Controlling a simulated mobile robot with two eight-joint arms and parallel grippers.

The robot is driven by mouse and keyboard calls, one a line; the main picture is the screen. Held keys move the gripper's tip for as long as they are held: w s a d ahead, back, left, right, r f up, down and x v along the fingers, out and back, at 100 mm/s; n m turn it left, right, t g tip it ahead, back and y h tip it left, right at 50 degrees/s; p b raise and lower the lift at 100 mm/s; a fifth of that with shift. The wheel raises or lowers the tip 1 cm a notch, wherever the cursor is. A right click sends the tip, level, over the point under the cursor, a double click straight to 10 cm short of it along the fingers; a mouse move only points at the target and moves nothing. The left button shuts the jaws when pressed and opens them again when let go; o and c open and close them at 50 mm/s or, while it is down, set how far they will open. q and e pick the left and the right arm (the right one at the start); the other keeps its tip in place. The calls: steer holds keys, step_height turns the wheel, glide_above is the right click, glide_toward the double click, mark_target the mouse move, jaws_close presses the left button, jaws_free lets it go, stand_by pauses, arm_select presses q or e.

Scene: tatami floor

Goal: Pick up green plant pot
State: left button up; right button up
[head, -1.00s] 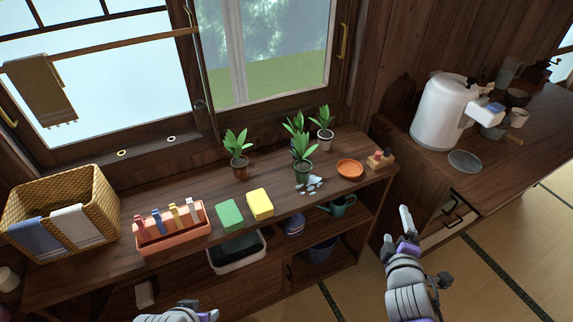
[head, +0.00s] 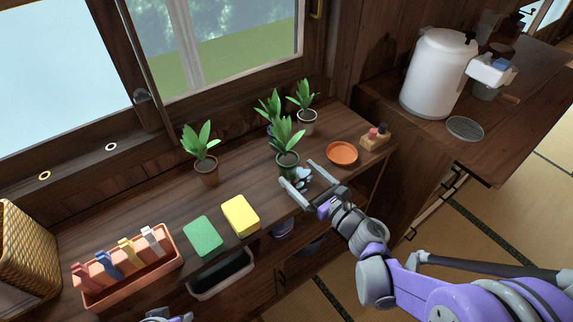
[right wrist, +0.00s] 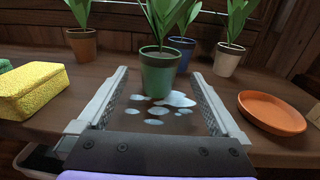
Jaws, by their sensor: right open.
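The green plant pot (head: 287,164) stands upright on the wooden shelf top with a leafy plant in it. In the right wrist view the green pot (right wrist: 159,72) is straight ahead, just beyond and between the fingertips. My right gripper (head: 296,175) is open and empty, low over the shelf's front part and facing the pot; its two fingers also show in the right wrist view (right wrist: 160,88). Pale, puddle-like patches (right wrist: 163,102) lie on the wood in front of the pot. Part of my left gripper (head: 168,316) shows at the bottom edge; its fingers are not clear.
A brown pot (head: 207,173), a blue pot (right wrist: 181,54) and a whitish pot (head: 307,126) stand around the green one. An orange saucer (head: 342,153) lies to the right. Yellow (head: 240,215) and green (head: 203,236) sponges lie to the left.

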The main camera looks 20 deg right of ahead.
mark_target(295, 168)
steer(key=x, duration=0.3)
steer(key=r+x, duration=0.1)
steer(key=x, duration=0.1)
steer(key=shift+w+a, duration=0.2)
steer(key=shift+w, duration=0.1)
steer(key=c, duration=1.6)
